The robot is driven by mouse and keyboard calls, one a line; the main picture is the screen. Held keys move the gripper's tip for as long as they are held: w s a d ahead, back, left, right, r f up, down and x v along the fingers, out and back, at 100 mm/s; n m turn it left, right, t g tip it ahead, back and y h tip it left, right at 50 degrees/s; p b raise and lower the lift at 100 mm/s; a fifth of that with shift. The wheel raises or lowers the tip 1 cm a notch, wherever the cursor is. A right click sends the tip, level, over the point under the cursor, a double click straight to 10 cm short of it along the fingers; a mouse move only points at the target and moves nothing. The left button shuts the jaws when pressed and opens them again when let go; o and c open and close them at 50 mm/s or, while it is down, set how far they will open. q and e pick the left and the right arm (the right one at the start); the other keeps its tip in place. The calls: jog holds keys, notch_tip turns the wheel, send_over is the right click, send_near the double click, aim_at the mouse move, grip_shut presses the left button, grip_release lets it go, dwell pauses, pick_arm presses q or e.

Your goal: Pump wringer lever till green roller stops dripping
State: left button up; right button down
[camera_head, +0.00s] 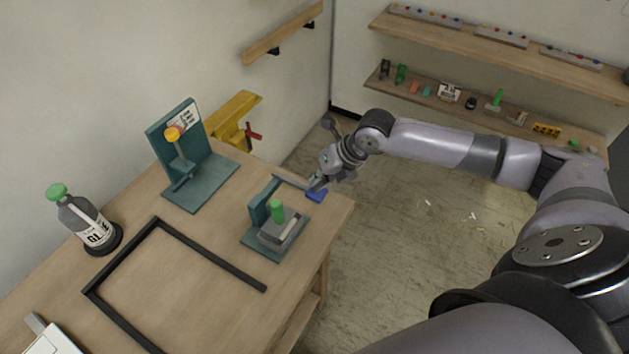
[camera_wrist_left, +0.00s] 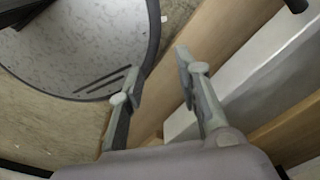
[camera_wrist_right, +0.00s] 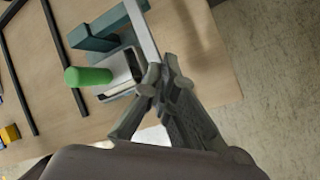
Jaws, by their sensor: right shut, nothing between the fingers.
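The wringer (camera_head: 262,246) stands on a teal base near the table's right edge. My right gripper (camera_head: 318,186) is shut and empty beside the lever's blue end; contact is unclear. My left gripper (camera_wrist_left: 157,75) is open and empty. I cannot make out any drips.
A teal stand with an orange knob (camera_head: 172,134) and a glue bottle (camera_head: 85,222) stand further left on the table. A black frame (camera_head: 210,257) lies in front. A yellow bracket (camera_head: 236,112) is behind the table. Shelves (camera_head: 480,43) hang on the far wall.

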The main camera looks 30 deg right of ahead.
jog(key=shift+s+d+f, duration=0.1)
jog(key=shift+s+f, duration=0.05)
jog(key=shift+f, duration=0.45)
dwell(0.3)
jog(key=shift+r, duration=0.15)
dwell(0.4)
jog(key=shift+w+a+r+p, duration=0.15)
jog(key=shift+w+r+p, duration=0.1)
jog(key=shift+r+p, duration=0.6)
jog(key=shift+w+a+r+p, duration=0.1)
jog(key=shift+w+r+p, duration=0.1)
jog(key=shift+r+p, duration=0.6)
jog(key=shift+w+a+r+p, duration=0.2)
jog(key=shift+r+p, duration=0.35)
jog(key=shift+r, duration=0.5)
jog(key=r+p, duration=0.2)
jog(key=r, duration=0.1)
jog(key=w+r+p, duration=0.1)
jog(key=r+p, duration=0.1)
jog(key=shift+w+a, duration=0.1)
jog(key=shift+a, duration=0.2)
jog(key=shift+f, duration=0.1)
